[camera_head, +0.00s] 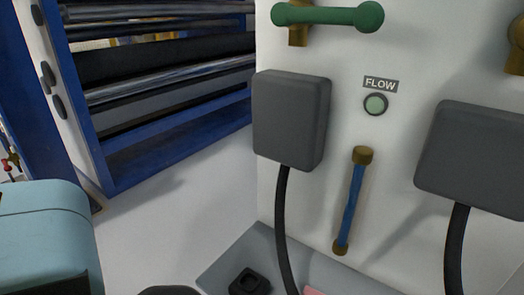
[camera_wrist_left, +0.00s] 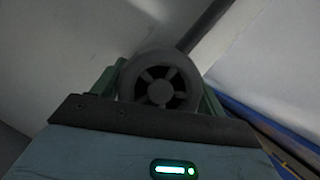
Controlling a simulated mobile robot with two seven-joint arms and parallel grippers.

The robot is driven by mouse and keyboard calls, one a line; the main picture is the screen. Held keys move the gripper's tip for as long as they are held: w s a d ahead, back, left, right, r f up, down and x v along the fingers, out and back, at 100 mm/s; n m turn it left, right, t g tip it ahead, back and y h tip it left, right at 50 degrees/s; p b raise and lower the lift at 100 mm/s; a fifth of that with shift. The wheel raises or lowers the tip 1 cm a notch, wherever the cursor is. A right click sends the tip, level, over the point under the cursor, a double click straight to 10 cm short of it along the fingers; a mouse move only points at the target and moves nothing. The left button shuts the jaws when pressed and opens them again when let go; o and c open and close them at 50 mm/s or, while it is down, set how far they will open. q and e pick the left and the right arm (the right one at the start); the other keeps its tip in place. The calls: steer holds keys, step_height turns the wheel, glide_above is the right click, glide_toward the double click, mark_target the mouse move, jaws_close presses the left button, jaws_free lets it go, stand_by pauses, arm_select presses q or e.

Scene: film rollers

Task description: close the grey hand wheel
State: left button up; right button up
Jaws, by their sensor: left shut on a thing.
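The grey hand wheel (camera_wrist_left: 160,88) shows in the left wrist view, a round rim with several spokes and dark gaps. My left gripper (camera_wrist_left: 160,80) has its green fingers on both sides of the wheel, shut on its rim. In the head view the wheel cannot be made out for certain; a dark rounded edge shows at the bottom, cut off by the frame. My right gripper is in neither view.
A white panel carries a green bar handle (camera_head: 330,15), dark grey boxes (camera_head: 290,118) with hanging black cables, a pale green FLOW light (camera_head: 375,104) and a blue tube (camera_head: 352,203). A grey tray (camera_head: 228,262) lies below. A blue roller rack (camera_head: 165,163) stands behind left.

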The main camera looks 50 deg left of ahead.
arm_select(q)
steer(key=shift+r+m+y+p, duration=0.1)
steer(key=shift+m+y+p, duration=0.35)
steer(key=shift+p, duration=0.3)
steer(key=shift+m+g+y+p, duration=0.45)
steer(key=shift+m+p, duration=0.3)
steer(key=shift+m, duration=0.1)
steer(key=shift+m+g+y+p, duration=0.25)
steer(key=shift+m+y+p, duration=0.1)
steer(key=shift+m+y, duration=0.35)
steer(key=shift+f+m+y, duration=0.2)
steer(key=shift+m+y, duration=0.3)
steer(key=shift+m, duration=0.5)
steer(key=shift+a, duration=0.1)
